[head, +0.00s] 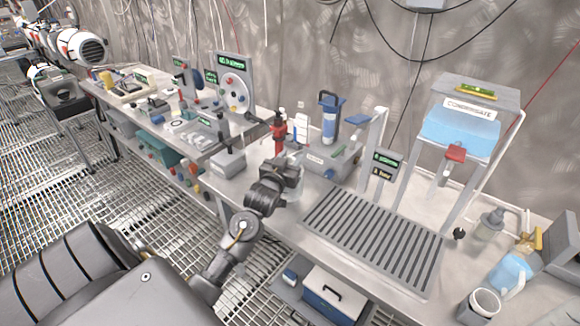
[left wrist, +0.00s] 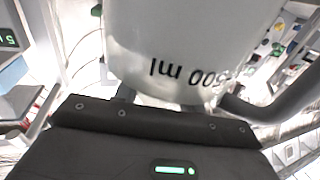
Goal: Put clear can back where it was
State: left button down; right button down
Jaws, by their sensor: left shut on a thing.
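The clear can (left wrist: 185,45) fills the upper middle of the left wrist view, with "500 ml" printed on it upside down in that picture. My left gripper (left wrist: 180,100) is shut on it, with a dark finger on either side. In the head view my left gripper (head: 286,178) is over the near side of the bench, left of the slatted drain grate (head: 375,238). The can is mostly hidden behind the gripper there; I cannot tell whether it touches the bench. My right gripper is in neither view.
A red-and-black tool (head: 278,133) stands just behind the gripper, with a grey box (head: 228,161) to its left. The condensate tank (head: 461,125) stands on legs behind the grate. The grate is bare.

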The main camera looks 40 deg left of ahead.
pick_arm(q)
jog(key=shift+w+a+f+p, duration=0.15)
jog(key=shift+f+p, duration=0.3)
jog(key=shift+f, duration=1.3)
jog(key=shift+f, duration=0.2)
jog(key=c, duration=0.8)
grip_release()
jog(key=shift+c, duration=0.2)
jog(key=shift+r, duration=0.15)
jog(key=b+v, duration=0.1)
jog(key=v, duration=1.1)
jog(key=shift+b, duration=0.4)
